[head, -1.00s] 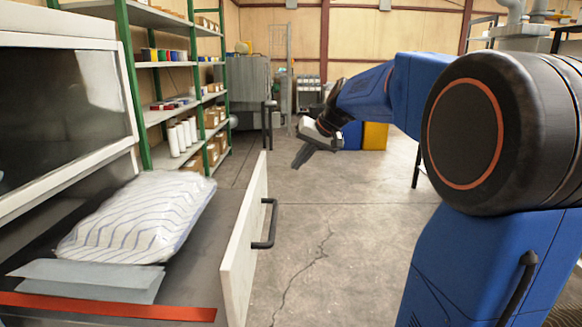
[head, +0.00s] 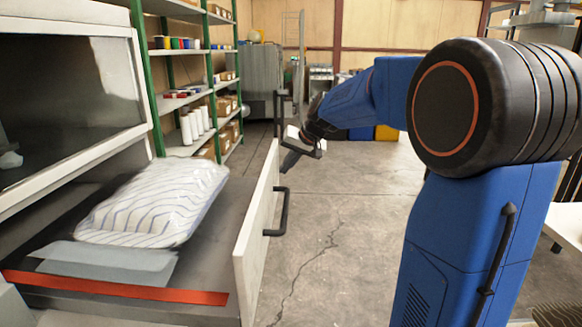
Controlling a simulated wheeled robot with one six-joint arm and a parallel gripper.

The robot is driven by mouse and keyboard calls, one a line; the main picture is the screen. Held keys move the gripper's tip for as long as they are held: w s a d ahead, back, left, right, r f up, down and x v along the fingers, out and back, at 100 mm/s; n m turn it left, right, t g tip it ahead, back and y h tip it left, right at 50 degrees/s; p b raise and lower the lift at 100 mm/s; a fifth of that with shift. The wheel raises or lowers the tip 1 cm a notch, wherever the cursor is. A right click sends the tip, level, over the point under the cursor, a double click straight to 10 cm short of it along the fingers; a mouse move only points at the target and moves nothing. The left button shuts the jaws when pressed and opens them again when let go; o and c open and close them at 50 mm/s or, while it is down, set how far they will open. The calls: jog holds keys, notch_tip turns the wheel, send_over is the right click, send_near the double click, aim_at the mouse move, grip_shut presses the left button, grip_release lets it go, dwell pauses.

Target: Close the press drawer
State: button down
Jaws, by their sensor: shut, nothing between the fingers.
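The press drawer is pulled out on the left, its white front panel (head: 255,240) standing upright at the drawer's right end. A black handle (head: 281,212) sits on the outer face of that panel. A white striped pillow (head: 155,203) lies inside the drawer. My gripper (head: 289,160) is shut and empty, pointing down and left just beyond the far upper edge of the panel. I cannot tell whether its fingertips touch the panel. The white press body with a dark window (head: 70,90) stands at the left.
A red strip (head: 115,287) and a grey flat piece (head: 110,262) lie at the near part of the drawer. Green-posted shelves (head: 190,94) with boxes and rolls stand behind. The concrete floor (head: 340,220) right of the drawer front is clear.

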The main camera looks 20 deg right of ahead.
aim_at(161, 165)
jog(key=shift+a, duration=0.1)
jog(key=w+a, duration=0.6)
jog(key=a, duration=0.7)
jog(key=w+a, duration=0.7)
jog(key=a, duration=0.5)
jog(key=w+a, duration=0.6)
jog(key=a, duration=0.7)
jog(key=shift+w+a, duration=0.2)
jog(key=shift+a, duration=0.1)
jog(key=shift+w+a+r, duration=0.1)
jog(key=shift+a, duration=0.1)
